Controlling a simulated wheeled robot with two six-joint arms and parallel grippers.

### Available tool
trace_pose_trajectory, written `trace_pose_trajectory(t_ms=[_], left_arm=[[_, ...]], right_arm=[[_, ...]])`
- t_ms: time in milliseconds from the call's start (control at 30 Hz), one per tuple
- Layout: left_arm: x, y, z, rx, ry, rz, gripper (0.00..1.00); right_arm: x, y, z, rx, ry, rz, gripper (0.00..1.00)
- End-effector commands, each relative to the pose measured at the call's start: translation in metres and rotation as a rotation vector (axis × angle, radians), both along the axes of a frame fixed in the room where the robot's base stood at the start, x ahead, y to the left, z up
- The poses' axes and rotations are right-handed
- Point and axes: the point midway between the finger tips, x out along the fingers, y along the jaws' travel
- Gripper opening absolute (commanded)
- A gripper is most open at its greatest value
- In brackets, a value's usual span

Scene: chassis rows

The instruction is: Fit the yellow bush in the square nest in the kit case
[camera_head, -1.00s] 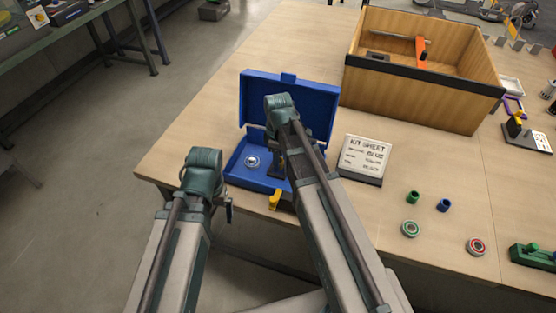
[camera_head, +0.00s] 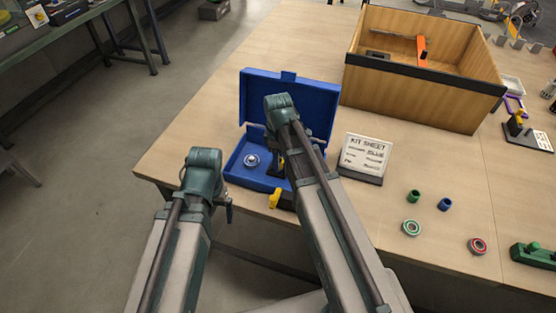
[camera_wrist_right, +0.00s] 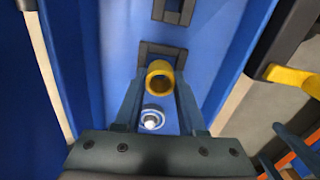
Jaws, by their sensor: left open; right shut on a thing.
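The blue kit case (camera_head: 233,170) stands open near the table's front edge, its lid upright. In the right wrist view, my right gripper (camera_wrist_right: 158,88) is shut on the yellow bush (camera_wrist_right: 160,76), a hollow ring with its opening facing the camera. The bush overlaps the lower edge of a dark square nest (camera_wrist_right: 176,49); I cannot tell whether it is above it or in it. My left gripper (camera_head: 230,211) is open and empty, left of the case's front edge.
A silver-and-blue bearing (camera_head: 251,161) sits in the case. A second square frame (camera_wrist_right: 173,10) lies beyond. A yellow-handled item (camera_head: 274,199) is at the table edge. The kit sheet (camera_head: 364,153), green bush (camera_head: 414,196), blue bush (camera_head: 445,204), bearings and wooden crate (camera_head: 418,92) stand right.

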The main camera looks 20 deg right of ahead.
Motion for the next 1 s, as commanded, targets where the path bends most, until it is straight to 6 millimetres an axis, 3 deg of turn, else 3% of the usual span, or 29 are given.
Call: trace_pose_trajectory(t_ms=[900, 933, 1000], left_arm=[[0.0, 0.0, -0.024, 0.0, 0.0, 0.0, 0.98], [0.0, 0.0, -0.024, 0.0, 0.0, 0.0, 0.98], [0.0, 0.0, -0.025, 0.0, 0.0, 0.0, 0.98]], right_arm=[[-0.005, 0.001, -0.024, 0.002, 0.006, 0.001, 0.0], [-0.005, 0.001, -0.024, 0.002, 0.006, 0.001, 0.42], [-0.006, 0.002, -0.025, 0.002, 0.006, 0.002, 0.55]])
